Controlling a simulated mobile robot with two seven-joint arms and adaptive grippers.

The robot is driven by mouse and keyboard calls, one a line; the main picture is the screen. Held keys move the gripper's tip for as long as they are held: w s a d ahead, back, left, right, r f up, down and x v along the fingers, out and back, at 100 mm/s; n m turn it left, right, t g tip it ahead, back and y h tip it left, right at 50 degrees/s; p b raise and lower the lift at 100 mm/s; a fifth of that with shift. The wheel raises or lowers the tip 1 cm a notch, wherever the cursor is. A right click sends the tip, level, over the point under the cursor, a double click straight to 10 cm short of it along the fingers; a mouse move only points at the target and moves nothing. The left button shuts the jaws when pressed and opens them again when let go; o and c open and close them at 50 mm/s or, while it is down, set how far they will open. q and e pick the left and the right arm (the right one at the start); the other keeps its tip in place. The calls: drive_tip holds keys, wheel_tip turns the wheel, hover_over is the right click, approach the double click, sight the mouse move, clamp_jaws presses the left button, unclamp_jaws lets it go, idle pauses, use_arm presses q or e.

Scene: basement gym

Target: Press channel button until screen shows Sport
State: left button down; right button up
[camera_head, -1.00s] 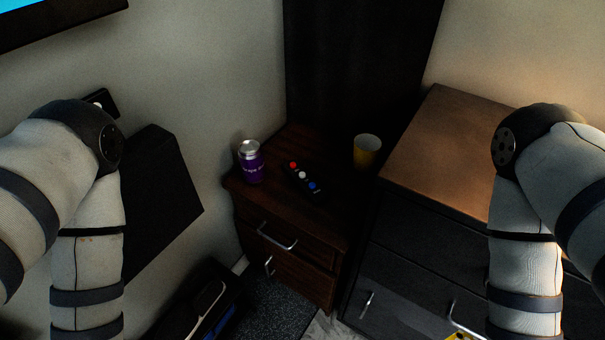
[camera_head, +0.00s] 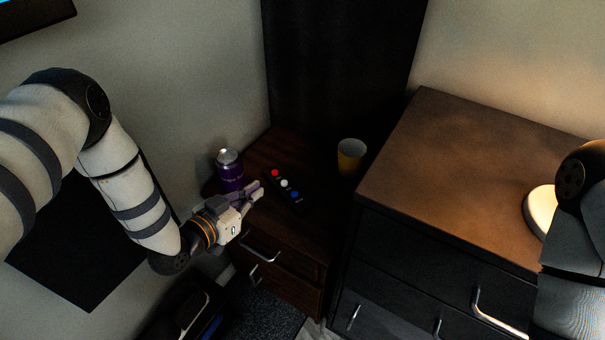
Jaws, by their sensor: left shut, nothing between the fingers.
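The black remote (camera_head: 286,189) lies on the dark wooden nightstand (camera_head: 273,153). It has a red, a white and a blue button in a row, red at the far end. My left gripper (camera_head: 258,190) is shut and empty, just left of the remote, over the nightstand's front left part. I cannot tell its height above the top. The screen (camera_head: 37,12) shows only as a dark corner with a sliver of blue at top left; its content is out of view. My right arm enters at the right edge, with its gripper out of view.
A purple can (camera_head: 230,171) stands behind and left of my left gripper.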

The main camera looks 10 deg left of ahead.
sight(284, 183)
use_arm(q)
drive_tip(key=shift+w+r, duration=0.6)
use_arm(e)
drive_tip(key=shift+s, duration=0.1)
